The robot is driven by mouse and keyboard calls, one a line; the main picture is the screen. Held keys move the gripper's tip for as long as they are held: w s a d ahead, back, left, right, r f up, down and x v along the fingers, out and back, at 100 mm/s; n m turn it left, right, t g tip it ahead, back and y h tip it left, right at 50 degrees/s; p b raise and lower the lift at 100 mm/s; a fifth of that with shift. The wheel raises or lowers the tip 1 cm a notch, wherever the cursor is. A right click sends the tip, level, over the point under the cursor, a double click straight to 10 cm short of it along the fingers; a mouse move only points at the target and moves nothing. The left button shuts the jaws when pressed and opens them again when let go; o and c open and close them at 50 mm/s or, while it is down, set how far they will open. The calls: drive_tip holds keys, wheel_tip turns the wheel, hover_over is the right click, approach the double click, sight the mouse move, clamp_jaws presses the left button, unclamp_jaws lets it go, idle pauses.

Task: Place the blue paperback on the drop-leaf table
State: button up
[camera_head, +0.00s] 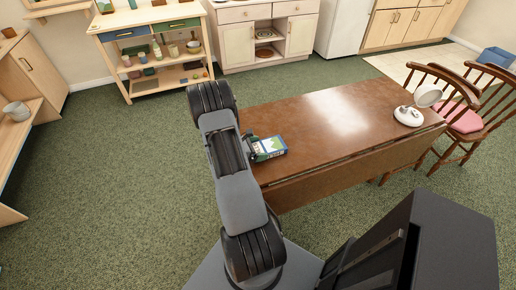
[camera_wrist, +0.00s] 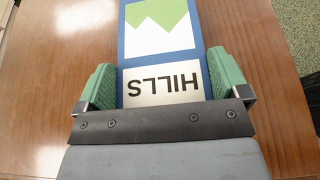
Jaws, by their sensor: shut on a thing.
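The blue paperback (camera_head: 270,146) shows a white and green cover in the head view. In the wrist view the paperback (camera_wrist: 160,50) has a blue border, green hill shapes and the word HILLS, upside down. My gripper (camera_wrist: 163,78) has its green fingers on either side of the book and is shut on it. In the head view my gripper (camera_head: 259,149) is at the left end of the brown drop-leaf table (camera_head: 330,112), with the book over the tabletop. I cannot tell whether the book touches the wood. My arm hides part of the table's left end.
Wooden chairs (camera_head: 462,118) with a pink cushion stand to the right. The middle of the tabletop is clear. A shelf cart (camera_head: 155,50) stands at the back left, with open green carpet before it.

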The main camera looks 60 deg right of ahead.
drive_tip(key=o, duration=0.7)
drive_tip(key=shift+c, duration=0.2)
drive_tip(key=shift+r+p, duration=0.25)
drive_tip(key=shift+p, duration=0.1)
drive_tip(key=b+v, duration=0.1)
drive_tip(key=v, duration=1)
drive_tip(key=shift+w+a, duration=0.15)
drive_tip(key=s+a+r+m+t+y, duration=0.1)
drive_tip(key=a+r+m+t+y, duration=0.2)
drive_tip(key=a+r, duration=0.3)
drive_tip(key=s+a+r+m+t+y, duration=0.2)
drive_tip(key=a+r+m+t+y, duration=0.2)
drive_tip(key=a, duration=0.9)
drive_tip(key=s+a+r+m+t+y, duration=0.1)
drive_tip(key=a+r+m+t+y, duration=0.2)
drive_tip(key=a+r, duration=0.4)
drive_tip(key=a+t+y, duration=0.1)
drive_tip(key=a, duration=0.2)
drive_tip(key=shift+s+a+r+m, duration=0.3)
drive_tip(key=shift+s+r+m, duration=0.1)
